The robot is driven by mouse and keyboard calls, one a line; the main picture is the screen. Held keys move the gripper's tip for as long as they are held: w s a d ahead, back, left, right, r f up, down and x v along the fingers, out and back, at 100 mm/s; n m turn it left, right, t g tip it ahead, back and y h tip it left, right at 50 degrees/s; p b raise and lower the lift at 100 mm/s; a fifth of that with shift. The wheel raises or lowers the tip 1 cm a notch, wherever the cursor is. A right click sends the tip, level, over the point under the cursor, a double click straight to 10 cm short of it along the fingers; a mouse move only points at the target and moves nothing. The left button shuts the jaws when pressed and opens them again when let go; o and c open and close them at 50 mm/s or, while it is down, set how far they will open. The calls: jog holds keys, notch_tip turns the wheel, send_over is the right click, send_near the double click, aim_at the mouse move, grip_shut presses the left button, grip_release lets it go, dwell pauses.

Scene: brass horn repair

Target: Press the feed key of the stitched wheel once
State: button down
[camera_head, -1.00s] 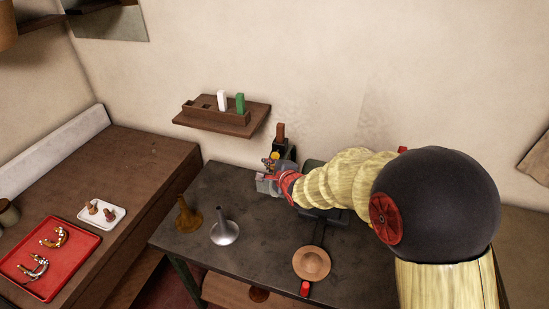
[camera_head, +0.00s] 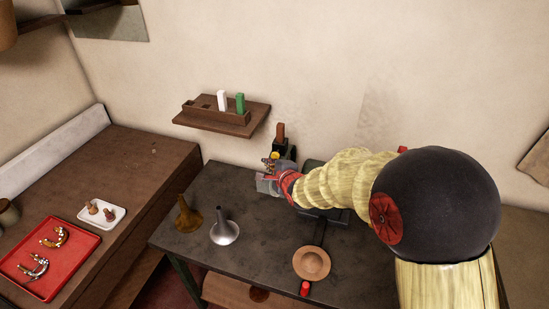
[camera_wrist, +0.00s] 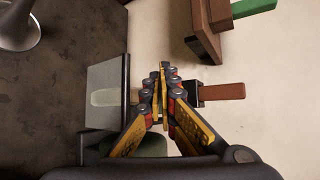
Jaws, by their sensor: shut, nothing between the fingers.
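My gripper (camera_head: 270,166) is at the back of the grey bench, near the wall, with its fingers shut and empty. In the wrist view the closed fingertips (camera_wrist: 162,70) stand in front of a black holder (camera_wrist: 191,92) with a brown bar (camera_wrist: 222,92). The brown bar (camera_head: 280,131) stands upright in the head view. Left of the fingers in the wrist view is a grey block (camera_wrist: 107,75) with a pale rounded strip (camera_wrist: 104,97). A tan round disc (camera_head: 311,262) lies at the front of the bench. I cannot tell which part is the feed key; contact is unclear.
A brown bell (camera_head: 187,215) and a silver bell (camera_head: 224,230) stand on the bench's left. A red button (camera_head: 305,288) is at the front edge. A wall shelf (camera_head: 259,115) holds a white and a green bar. A red tray (camera_head: 62,278) lies on the left table.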

jog(key=shift+w, duration=0.15)
jog(key=shift+w+d, duration=0.15)
jog(key=shift+w, duration=0.1)
jog(key=shift+w+d+p, duration=0.2)
jog(key=shift+w+p, duration=0.2)
jog(key=shift+w, duration=0.15)
dwell(1.0)
jog(key=shift+s, duration=0.1)
jog(key=shift+s+a+b, duration=0.3)
jog(key=shift+s+a, duration=0.05)
jog(key=shift+s, duration=0.5)
jog(key=shift+s, duration=0.1)
jog(key=s, duration=0.1)
jog(key=s+a+b, duration=0.1)
jog(key=s, duration=0.2)
jog(key=shift+s+a, duration=0.3)
jog(key=shift+a, duration=0.05)
dwell(0.7)
